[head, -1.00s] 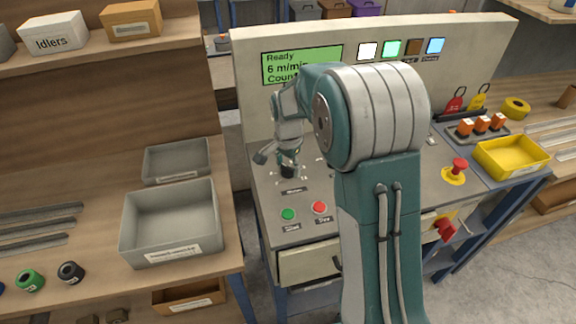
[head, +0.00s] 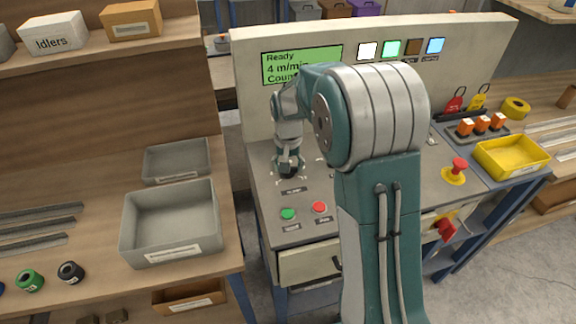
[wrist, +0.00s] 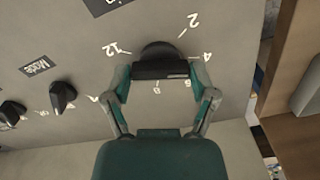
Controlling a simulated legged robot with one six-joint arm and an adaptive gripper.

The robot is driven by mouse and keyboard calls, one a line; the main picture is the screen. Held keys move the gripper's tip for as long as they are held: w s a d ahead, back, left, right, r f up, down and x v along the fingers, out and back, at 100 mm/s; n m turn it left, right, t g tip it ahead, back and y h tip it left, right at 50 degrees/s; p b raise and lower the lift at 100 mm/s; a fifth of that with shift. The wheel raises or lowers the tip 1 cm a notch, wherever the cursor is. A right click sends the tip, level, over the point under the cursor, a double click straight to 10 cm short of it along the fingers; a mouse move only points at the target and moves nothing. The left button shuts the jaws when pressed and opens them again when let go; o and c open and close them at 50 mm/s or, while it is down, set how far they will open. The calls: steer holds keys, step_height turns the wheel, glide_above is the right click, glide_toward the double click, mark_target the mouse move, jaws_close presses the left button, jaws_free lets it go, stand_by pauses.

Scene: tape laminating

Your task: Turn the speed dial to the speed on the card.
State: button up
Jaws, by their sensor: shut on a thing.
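The black speed dial (wrist: 157,52) sits on the grey panel in the wrist view, with white numbers such as 12, 2 and 4 around it. My gripper (wrist: 160,76) is shut on the dial, one finger on each side. In the head view the dial (head: 288,172) shows as a dark knob under my gripper (head: 289,164). The green display (head: 300,64) reads "Ready" and "4 m/min", with a third line cut off by my arm. I cannot make out a speed card in these frames.
Beside the dial is a smaller black Mode knob (wrist: 62,96). A green button (head: 288,214) and a red button (head: 319,207) lie in front of it. A red emergency knob (head: 459,166) is at the right. A grey bin (head: 172,249) stands on the left bench.

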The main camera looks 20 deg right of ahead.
stand_by(0.3)
steer(key=o, duration=1)
steer(key=shift+w, duration=0.1)
steer(key=shift+a, duration=0.1)
step_height(320, 180, up, 12)
steer(key=shift+f, duration=0.1)
